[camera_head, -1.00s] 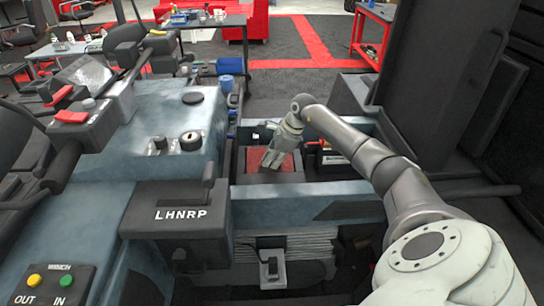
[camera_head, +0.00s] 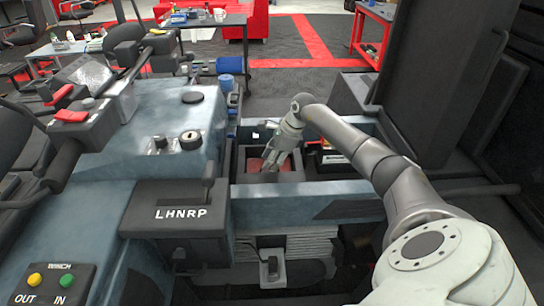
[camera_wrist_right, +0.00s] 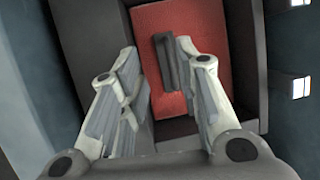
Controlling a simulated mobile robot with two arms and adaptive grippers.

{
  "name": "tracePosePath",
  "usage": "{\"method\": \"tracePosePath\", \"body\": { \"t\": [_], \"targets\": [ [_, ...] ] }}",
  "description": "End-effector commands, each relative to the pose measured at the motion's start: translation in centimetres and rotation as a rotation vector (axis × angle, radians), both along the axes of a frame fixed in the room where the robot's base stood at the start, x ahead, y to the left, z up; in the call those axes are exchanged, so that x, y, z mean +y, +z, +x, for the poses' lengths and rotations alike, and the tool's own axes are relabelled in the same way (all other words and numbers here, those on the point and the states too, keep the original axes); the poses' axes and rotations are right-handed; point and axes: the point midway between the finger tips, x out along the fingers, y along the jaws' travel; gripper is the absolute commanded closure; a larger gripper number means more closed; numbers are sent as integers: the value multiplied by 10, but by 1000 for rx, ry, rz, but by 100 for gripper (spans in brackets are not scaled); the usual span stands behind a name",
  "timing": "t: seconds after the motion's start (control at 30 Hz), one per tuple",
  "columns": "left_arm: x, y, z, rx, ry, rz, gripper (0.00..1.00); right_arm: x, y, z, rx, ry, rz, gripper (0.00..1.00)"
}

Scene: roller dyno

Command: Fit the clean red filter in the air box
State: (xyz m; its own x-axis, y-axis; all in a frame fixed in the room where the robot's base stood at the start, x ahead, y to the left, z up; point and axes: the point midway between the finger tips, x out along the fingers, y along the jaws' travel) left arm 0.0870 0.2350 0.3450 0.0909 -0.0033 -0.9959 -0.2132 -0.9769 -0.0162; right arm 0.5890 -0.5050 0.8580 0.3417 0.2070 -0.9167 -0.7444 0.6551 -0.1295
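The red filter (camera_head: 256,164) sits down inside the dark air box (camera_head: 268,178), in the engine bay, with the box walls standing above it. In the right wrist view the filter (camera_wrist_right: 205,22) is a flat red panel with a dark bar handle (camera_wrist_right: 165,62). My right gripper (camera_head: 271,165) reaches down into the box over the filter. In the right wrist view its fingers (camera_wrist_right: 160,55) are apart, on either side of the handle, with red showing between the left finger and the handle. Part of the filter is hidden behind the gripper. My left gripper is not in view.
A battery-like block (camera_head: 335,158) with a white label is right of the air box. The vehicle's blue-grey front wall (camera_head: 300,196) runs before the box. A gear selector panel (camera_head: 180,214) stands at left, and a tall dark panel (camera_head: 445,80) at right.

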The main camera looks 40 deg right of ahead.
Motion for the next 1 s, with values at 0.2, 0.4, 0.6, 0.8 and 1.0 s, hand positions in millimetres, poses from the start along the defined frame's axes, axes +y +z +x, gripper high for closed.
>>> {"method": "tracePosePath", "body": {
  "t": [0.2,0.4,0.6,0.8,1.0],
  "targets": [
    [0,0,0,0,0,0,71,0,0,0,2,1,0,68],
    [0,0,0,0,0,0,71,-5,16,-5,-2,-1,-2,68],
    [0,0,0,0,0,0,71,-13,54,-19,-1,0,-4,68],
    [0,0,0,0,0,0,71,-21,90,-33,-1,-1,-2,68],
    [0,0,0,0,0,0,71,-25,109,-39,0,0,0,68]
  ]
}}
